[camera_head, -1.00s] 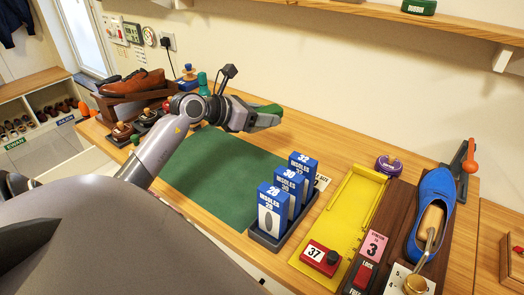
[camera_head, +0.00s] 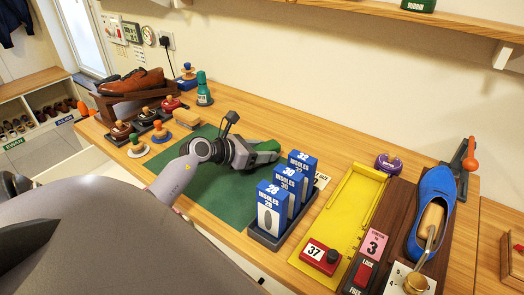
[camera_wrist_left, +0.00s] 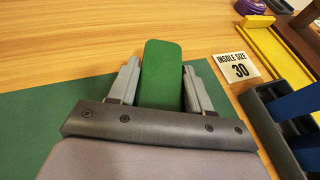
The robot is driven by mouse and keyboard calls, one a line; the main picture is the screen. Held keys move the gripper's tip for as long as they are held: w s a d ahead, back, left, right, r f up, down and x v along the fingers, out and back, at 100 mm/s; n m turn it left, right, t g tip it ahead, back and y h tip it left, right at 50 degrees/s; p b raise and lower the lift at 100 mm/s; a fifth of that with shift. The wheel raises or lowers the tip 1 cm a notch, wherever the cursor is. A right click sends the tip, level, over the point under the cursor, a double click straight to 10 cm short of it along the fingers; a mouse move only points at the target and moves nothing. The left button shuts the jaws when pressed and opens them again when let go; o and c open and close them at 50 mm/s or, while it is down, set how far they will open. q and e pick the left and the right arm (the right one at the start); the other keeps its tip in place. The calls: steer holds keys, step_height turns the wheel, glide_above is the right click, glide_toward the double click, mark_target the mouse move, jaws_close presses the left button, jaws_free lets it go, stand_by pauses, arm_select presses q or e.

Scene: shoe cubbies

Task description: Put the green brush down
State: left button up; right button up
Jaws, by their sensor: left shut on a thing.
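The green brush (camera_head: 266,147) is between the fingers of my left gripper (camera_head: 262,154), which is shut on it. In the left wrist view the brush (camera_wrist_left: 161,73) shows as a green block sticking out between the two grey fingers (camera_wrist_left: 160,90). It is low over the back right part of the green mat (camera_head: 225,205), beside the blue insole boxes. I cannot tell whether it touches the surface. My right gripper is not in view.
Blue insole boxes (camera_head: 272,208) stand in a dark tray just right of the gripper. An "INSOLE SIZE 30" card (camera_wrist_left: 237,67) lies nearby. A wooden brush (camera_head: 187,118), small stamp-like brushes and a teal bottle (camera_head: 204,90) stand at the back left. The yellow gauge (camera_head: 350,208) is further right.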

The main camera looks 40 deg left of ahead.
arm_select(q)
steer(key=shift+f, duration=0.1)
steer(key=shift+f, duration=0.15)
steer(key=o, duration=1.1)
steer(key=shift+r, duration=0.2)
